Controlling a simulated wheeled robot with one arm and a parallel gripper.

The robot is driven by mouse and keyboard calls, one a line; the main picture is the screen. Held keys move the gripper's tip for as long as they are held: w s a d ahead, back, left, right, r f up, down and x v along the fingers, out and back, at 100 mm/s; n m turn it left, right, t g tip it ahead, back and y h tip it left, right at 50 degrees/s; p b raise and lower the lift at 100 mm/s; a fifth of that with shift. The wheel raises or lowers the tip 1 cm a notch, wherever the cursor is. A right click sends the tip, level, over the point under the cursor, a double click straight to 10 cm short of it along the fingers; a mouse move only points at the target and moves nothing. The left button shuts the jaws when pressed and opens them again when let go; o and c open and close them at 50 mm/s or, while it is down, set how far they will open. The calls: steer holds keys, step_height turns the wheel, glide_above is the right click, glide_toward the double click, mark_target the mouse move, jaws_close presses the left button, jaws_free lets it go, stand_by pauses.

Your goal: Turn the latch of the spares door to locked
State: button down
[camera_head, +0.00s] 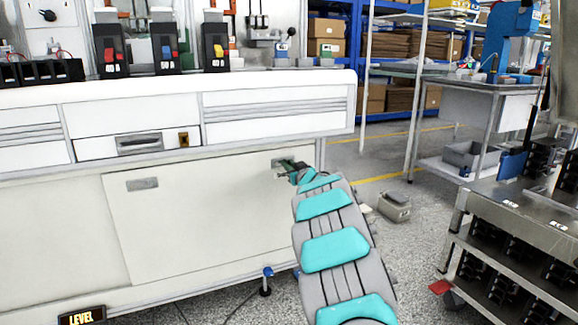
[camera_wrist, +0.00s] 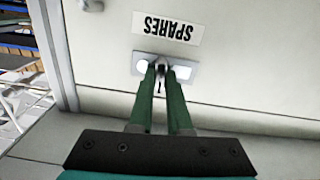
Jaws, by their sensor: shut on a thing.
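The spares door (camera_head: 205,215) is a pale cabinet panel under the white bench, and it looks closed. In the wrist view its SPARES label (camera_wrist: 166,28) reads upside down. A silver latch plate (camera_wrist: 182,71) is on the door beside that label. My gripper (camera_wrist: 160,73) has its two green fingers shut on the small latch (camera_wrist: 160,66) at the middle of the plate. The fingertips hide most of the latch, so I cannot tell its turn position. In the head view my gripper (camera_head: 285,165) is at the door's upper right, partly hidden by my arm.
A drawer with a handle (camera_head: 139,143) is above the door. Breakers (camera_head: 163,48) stand on the bench top. A metal cart (camera_head: 520,215) with dark parts is at the right.

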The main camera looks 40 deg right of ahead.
steer(key=shift+a+f+n+b, duration=0.15)
steer(key=shift+n+b, duration=1.5)
steer(key=shift+n, duration=2.55)
steer(key=shift+a+f+n+b, duration=0.1)
steer(key=shift+n+b, duration=1.5)
steer(key=shift+n, duration=2.6)
steer(key=c, duration=0.9)
jaws_free()
steer(key=shift+o, duration=0.2)
steer(key=v, duration=0.7)
steer(key=shift+s+p, duration=0.3)
steer(key=shift+s, duration=0.05)
steer(key=shift+r, duration=0.1)
